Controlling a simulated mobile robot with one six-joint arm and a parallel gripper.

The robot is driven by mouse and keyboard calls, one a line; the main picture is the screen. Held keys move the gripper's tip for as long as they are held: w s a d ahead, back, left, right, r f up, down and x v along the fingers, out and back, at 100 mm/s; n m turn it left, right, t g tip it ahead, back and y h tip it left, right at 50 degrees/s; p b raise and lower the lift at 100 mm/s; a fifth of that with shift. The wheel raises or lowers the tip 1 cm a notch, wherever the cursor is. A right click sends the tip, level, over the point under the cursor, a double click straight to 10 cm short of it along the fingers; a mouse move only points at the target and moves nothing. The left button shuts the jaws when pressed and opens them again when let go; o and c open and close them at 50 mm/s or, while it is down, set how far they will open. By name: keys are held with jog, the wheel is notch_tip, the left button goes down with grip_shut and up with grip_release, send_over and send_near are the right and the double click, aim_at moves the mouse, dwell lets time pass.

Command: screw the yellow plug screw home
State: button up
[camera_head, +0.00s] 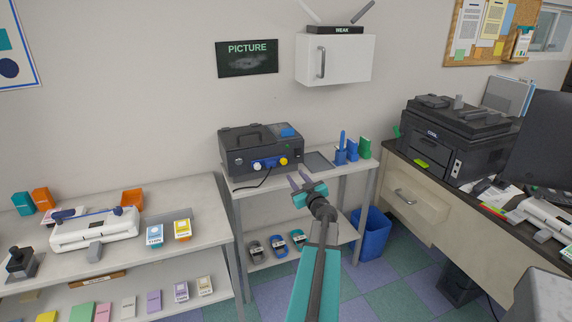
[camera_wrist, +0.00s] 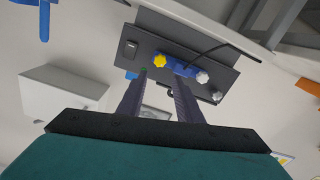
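The yellow plug screw (camera_head: 283,161) sits at the right end of a blue strip (camera_head: 270,163) on the front of a dark grey box-shaped device (camera_head: 238,160). In the wrist view, which is turned over, the yellow plug screw (camera_wrist: 159,60) is at the left end of the blue strip (camera_wrist: 180,68). A white or silver screw (camera_wrist: 202,77) is at the strip's other end. My gripper (camera_head: 299,181) is in front of the device, apart from the screw. In the wrist view my gripper (camera_wrist: 160,80) has its two fingers apart with nothing held. How deep the screw sits cannot be told.
The device stands on a narrow white table (camera_head: 240,182) with a dark tray (camera_head: 318,161) and blue and green holders (camera_head: 352,152) to the right. A black cable (camera_head: 258,181) hangs from the device front. A white cabinet (camera_head: 345,60) is on the wall above.

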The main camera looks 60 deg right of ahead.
aim_at(284, 162)
jog(key=shift+p+x, duration=0.7)
jog(key=shift+x, duration=5.65)
jog(key=c, duration=0.8)
jog(key=shift+o, duration=0.2)
jog(key=shift+r+m+p, duration=0.2)
jog(key=shift+m+p, duration=0.3)
jog(key=shift+p, duration=0.75)
jog(key=m+p, duration=0.2)
jog(key=p, duration=0.3)
jog(key=shift+w+m, duration=0.1)
jog(key=shift+m, duration=0.2)
jog(key=m+p, duration=0.3)
jog(key=p, duration=0.2)
jog(key=m+p, duration=0.2)
jog(key=p, duration=0.1)
jog(key=shift+f+m, duration=0.1)
jog(key=shift+m, duration=0.2)
jog(key=shift+f+p, duration=0.1)
jog(key=shift+p, duration=0.2)
